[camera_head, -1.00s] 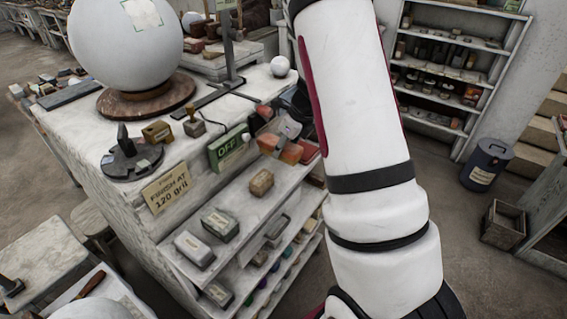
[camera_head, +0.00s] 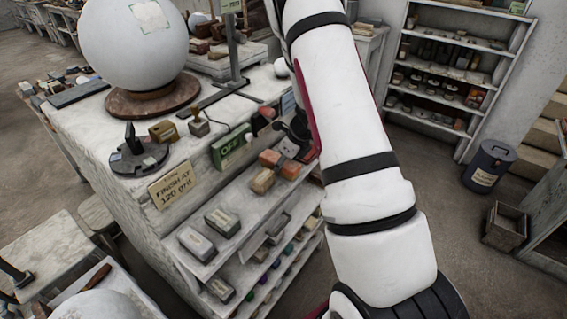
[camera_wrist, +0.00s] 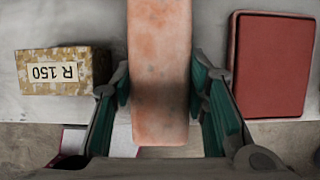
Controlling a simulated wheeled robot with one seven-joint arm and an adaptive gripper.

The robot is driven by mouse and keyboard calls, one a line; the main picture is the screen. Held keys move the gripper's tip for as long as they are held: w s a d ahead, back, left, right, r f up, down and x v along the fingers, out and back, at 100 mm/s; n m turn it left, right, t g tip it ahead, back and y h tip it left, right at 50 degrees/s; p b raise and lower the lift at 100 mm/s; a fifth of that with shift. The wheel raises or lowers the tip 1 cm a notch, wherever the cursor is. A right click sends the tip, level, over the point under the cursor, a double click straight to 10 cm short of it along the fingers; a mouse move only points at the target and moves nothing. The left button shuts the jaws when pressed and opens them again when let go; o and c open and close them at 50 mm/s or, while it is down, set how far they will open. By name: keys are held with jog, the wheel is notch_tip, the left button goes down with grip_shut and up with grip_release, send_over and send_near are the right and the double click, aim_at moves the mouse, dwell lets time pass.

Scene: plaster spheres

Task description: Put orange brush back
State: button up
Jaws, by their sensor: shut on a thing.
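An orange, worn block-like thing (camera_wrist: 160,50), which looks like the orange brush, lies between the green-padded fingers of my gripper (camera_wrist: 160,92) in the wrist view. The fingers are shut on its sides. Its near end reaches out past the pale shelf's front edge; I cannot tell whether it is clear of the shelf. No bristles show. In the head view, my gripper (camera_head: 293,144) is a dark shape at the right end of the upper shelf, partly hidden by my arm. Orange pieces (camera_head: 270,158) show beside it.
A tan block marked R 150 (camera_wrist: 62,72) lies left of the held thing, and a red block (camera_wrist: 272,65) lies right. Grey boxes (camera_head: 222,222) stand farther along the shelf. A green sign (camera_head: 232,147) and a white sphere (camera_head: 281,68) are on the plaster-covered bench top.

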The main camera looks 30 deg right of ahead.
jog(key=o, duration=1)
jog(key=shift+f, duration=0.15)
jog(key=shift+c, duration=0.2)
